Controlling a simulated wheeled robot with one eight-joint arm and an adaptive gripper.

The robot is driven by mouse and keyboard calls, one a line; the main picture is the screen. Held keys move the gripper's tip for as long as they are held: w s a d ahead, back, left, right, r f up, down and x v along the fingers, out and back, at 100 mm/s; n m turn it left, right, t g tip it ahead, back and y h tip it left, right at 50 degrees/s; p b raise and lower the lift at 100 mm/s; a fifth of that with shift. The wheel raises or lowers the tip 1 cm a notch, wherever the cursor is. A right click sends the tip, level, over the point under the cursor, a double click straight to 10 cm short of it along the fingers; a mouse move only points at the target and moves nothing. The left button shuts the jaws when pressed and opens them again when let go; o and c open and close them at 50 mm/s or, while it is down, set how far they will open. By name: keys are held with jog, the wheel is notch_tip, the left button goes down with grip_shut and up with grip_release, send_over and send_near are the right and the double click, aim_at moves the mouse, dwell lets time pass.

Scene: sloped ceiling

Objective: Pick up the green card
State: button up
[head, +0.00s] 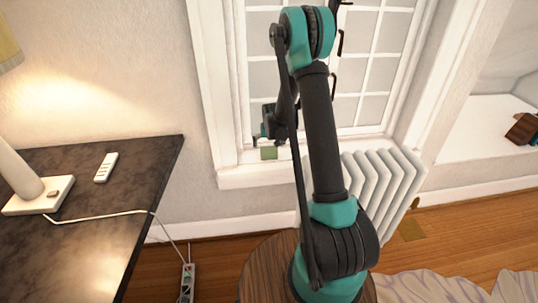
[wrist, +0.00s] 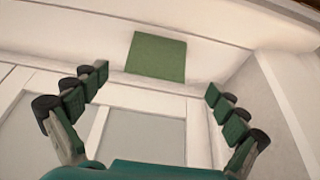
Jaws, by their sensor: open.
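The green card (head: 268,153) lies on the white window sill in the head view, small and just below my gripper (head: 268,130). In the wrist view the green card (wrist: 156,56) is a flat green square on a pale surface, at the top middle. My gripper (wrist: 163,85) is open there, with one finger on each side and nothing between them. The card shows beyond the fingertips, between their lines, and does not appear to be touched. In the head view my arm hides part of the window, and the fingers are too small to make out.
The window sill (head: 240,176) runs under a paned window (head: 375,50). A white radiator (head: 385,180) stands below it on the right. A dark table (head: 80,235) at left holds a lamp (head: 15,170) and a white remote (head: 106,167). A power strip (head: 187,283) lies on the floor.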

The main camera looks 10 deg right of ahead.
aim_at(269, 149)
jog(key=shift+d+x, duration=0.15)
jog(key=shift+x, duration=1.55)
jog(key=shift+d+x, duration=0.1)
jog(key=shift+x, duration=1.6)
jog(key=shift+w, duration=0.15)
jog(key=shift+r, duration=0.1)
jog(key=c, duration=0.8)
